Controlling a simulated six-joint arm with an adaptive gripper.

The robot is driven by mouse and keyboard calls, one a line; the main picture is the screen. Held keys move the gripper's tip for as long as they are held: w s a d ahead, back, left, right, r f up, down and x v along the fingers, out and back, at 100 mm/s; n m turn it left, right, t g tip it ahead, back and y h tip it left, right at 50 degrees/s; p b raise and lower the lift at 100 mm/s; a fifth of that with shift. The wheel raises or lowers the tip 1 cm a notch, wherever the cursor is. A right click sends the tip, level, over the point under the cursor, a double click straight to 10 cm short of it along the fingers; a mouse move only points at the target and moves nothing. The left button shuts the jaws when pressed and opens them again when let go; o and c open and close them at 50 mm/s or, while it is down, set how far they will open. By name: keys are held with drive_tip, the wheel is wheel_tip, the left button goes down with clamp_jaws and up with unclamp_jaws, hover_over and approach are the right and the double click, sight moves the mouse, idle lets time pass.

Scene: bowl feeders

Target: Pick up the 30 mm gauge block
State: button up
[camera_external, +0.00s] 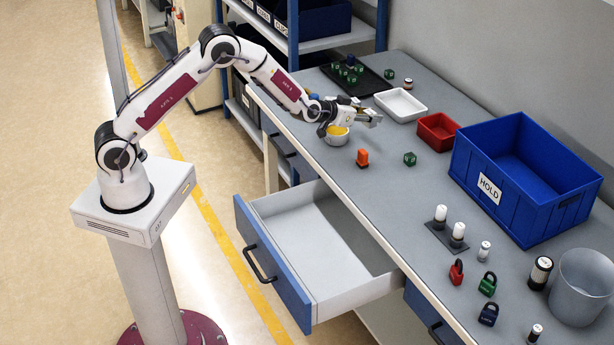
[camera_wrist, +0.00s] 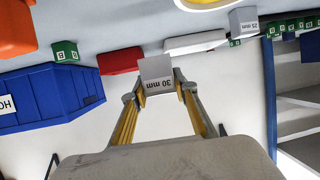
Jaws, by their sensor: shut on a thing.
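The 30 mm gauge block (camera_wrist: 155,70) is a light grey block with "30 mm" printed on its face. It sits between the two fingertips of my gripper (camera_wrist: 158,92) in the wrist view, and the fingers are shut on it. Wall and furniture fill the background behind the fingers. In the external view my gripper (camera_external: 368,118) is above the far part of the bench, beyond the yellow-lined bowl (camera_external: 336,138). The block is too small to make out clearly there. A second grey block marked 25 mm (camera_wrist: 243,20) stands apart in the wrist view.
Near my gripper are a white tray (camera_external: 401,104), a red bin (camera_external: 437,131), an orange object (camera_external: 362,158) and a green cube (camera_external: 410,159). A large blue HOLD bin (camera_external: 525,179) stands to the right. An open drawer (camera_external: 318,253) juts from the bench front.

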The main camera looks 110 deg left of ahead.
sight(370, 112)
drive_tip(key=shift+r, duration=1.7)
